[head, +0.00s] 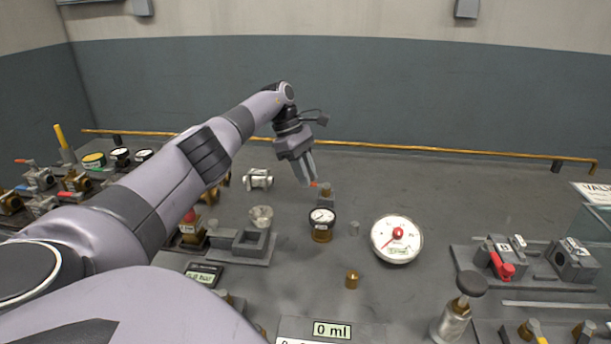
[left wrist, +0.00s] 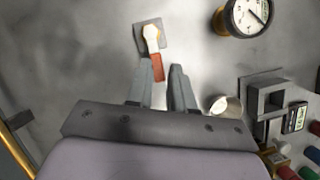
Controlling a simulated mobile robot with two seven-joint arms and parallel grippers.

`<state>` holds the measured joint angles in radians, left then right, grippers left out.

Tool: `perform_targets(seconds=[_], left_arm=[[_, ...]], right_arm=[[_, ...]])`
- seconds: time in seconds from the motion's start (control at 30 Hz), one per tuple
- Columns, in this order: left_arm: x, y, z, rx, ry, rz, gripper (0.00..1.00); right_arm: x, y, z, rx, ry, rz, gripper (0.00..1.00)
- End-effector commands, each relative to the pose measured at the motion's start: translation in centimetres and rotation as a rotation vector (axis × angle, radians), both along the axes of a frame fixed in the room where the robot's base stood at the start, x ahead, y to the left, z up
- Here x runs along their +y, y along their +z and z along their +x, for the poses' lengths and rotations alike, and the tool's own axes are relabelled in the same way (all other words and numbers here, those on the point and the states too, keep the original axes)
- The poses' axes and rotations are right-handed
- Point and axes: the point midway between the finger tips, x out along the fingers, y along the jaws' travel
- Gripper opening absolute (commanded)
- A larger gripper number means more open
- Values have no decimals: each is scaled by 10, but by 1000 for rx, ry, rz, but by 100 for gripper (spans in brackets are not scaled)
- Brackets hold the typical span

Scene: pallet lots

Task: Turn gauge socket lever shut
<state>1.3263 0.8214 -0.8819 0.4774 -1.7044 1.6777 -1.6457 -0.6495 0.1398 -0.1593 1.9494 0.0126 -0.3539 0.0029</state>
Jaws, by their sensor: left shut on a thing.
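The gauge socket (head: 326,196) is a small grey block with a brass top, standing on the bench beyond the black-rimmed gauge. It also shows in the left wrist view (left wrist: 140,37). Its lever (left wrist: 157,68) has a red-orange end that points toward my gripper; only a bit of orange shows in the head view (head: 315,184). My left gripper (head: 310,184) reaches down beside the socket. In the left wrist view its fingers (left wrist: 162,70) are on either side of the lever's red end, shut on it. My right gripper is out of view.
The black-rimmed gauge (head: 321,218) on a brass base stands just in front of the socket. A larger white gauge (head: 397,239) lies to the right. A grey fixture (head: 242,245) stands front left, and a brass rail (head: 400,148) runs along the back.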

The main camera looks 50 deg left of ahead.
Motion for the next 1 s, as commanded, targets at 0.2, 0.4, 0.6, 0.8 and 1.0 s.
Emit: perform_targets(seconds=[0.2,0.4,0.6,0.8,1.0], left_arm=[[-3,-5,-1,15,-30,-2,0],[-3,-5,-1,15,-31,-2,0],[-3,-5,-1,15,-31,-2,0],[-2,-4,-1,11,-26,0,47],[-1,-1,0,6,-22,0,47]], right_arm=[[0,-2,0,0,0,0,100],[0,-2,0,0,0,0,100],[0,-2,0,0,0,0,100],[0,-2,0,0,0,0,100],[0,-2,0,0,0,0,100]])
